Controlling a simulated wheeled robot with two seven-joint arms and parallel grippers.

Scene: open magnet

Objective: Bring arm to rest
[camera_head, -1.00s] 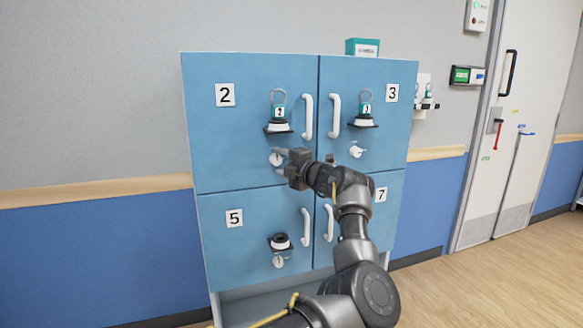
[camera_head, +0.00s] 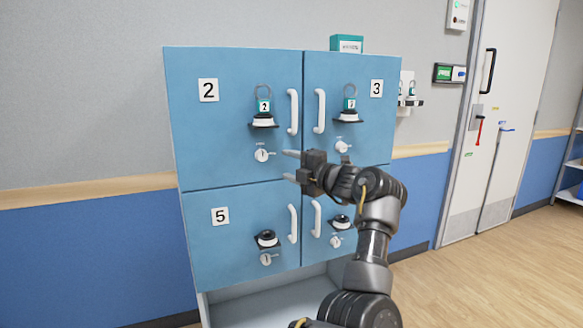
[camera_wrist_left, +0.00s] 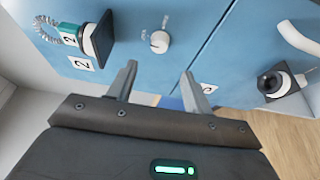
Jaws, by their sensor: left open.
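My left gripper (camera_head: 287,165) is open and empty in front of the blue cabinet (camera_head: 235,120), to the right of the white knob (camera_head: 262,155) on door 2. Its two fingers are apart, with nothing between them. In the left wrist view, my left gripper (camera_wrist_left: 159,72) points toward the cabinet front, and the door 2 knob (camera_wrist_left: 159,42) shows beyond the fingers. My left arm (camera_head: 373,240) is raised and bent, and covers part of the lower right door. My right gripper is not in view.
Doors 2, 3 and 5 and the lower right door appear shut, with white handles such as door 2's handle (camera_head: 292,111). Tagged magnets (camera_head: 263,110) (camera_head: 350,107) sit on doors 2 and 3. A teal box (camera_head: 347,44) stands on top. Open floor (camera_head: 490,270) lies to the right.

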